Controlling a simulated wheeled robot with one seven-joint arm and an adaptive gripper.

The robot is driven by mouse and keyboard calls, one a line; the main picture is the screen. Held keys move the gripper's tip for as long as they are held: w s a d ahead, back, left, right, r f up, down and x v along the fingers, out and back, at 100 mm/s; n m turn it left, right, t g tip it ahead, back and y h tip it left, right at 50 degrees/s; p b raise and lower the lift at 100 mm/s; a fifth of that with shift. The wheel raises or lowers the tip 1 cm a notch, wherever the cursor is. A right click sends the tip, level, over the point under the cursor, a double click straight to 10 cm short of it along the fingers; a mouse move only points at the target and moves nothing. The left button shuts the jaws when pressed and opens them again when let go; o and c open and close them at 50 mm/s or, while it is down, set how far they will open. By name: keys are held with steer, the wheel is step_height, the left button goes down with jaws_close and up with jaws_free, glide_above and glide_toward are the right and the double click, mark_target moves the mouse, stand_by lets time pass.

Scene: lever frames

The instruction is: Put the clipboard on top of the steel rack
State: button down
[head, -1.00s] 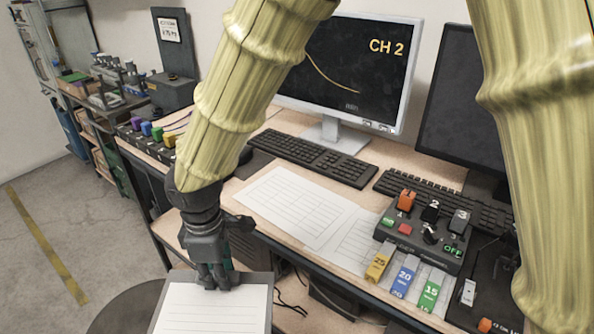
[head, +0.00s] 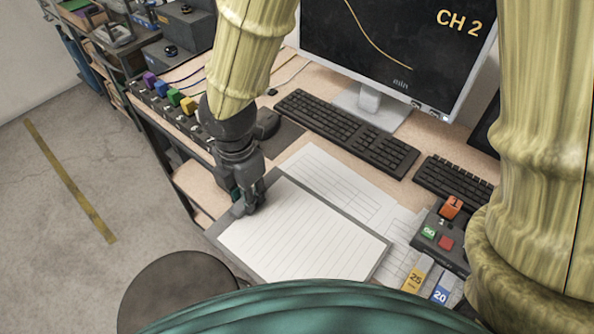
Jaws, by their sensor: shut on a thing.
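The clipboard (head: 300,235) is a dark grey board with a lined white sheet. My gripper (head: 248,205) is shut on its left end, and the board extends to the right over the front part of the desk and its papers. The fingertips are partly hidden by the gripper body and the board. A metal shelf unit (head: 120,38) with boxes and gear stands at the upper left, far from my gripper and cut off by the frame; I cannot tell whether it is the steel rack.
The desk holds loose papers (head: 335,180), a keyboard (head: 345,133), a monitor (head: 400,50) and a switch box (head: 440,240). Coloured knobs (head: 172,97) line its left end. A round dark stool (head: 178,290) stands in front. The floor at left is clear, with a yellow stripe (head: 70,180).

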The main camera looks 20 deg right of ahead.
steer(key=p, duration=0.4)
glide_above(285, 167)
steer(key=shift+s+a+f, duration=0.2)
steer(key=shift+s+f, duration=0.05)
steer(key=shift+f, duration=0.4)
steer(key=f, duration=0.1)
steer(key=f+p, duration=0.1)
steer(key=f, duration=0.1)
steer(key=shift+w+d, duration=0.35)
steer(key=shift+a+f+p, duration=0.15)
steer(key=shift+f+p, duration=0.15)
steer(key=shift+f, duration=0.05)
steer(key=shift+s, duration=0.1)
steer(key=c, duration=1.2)
jaws_free()
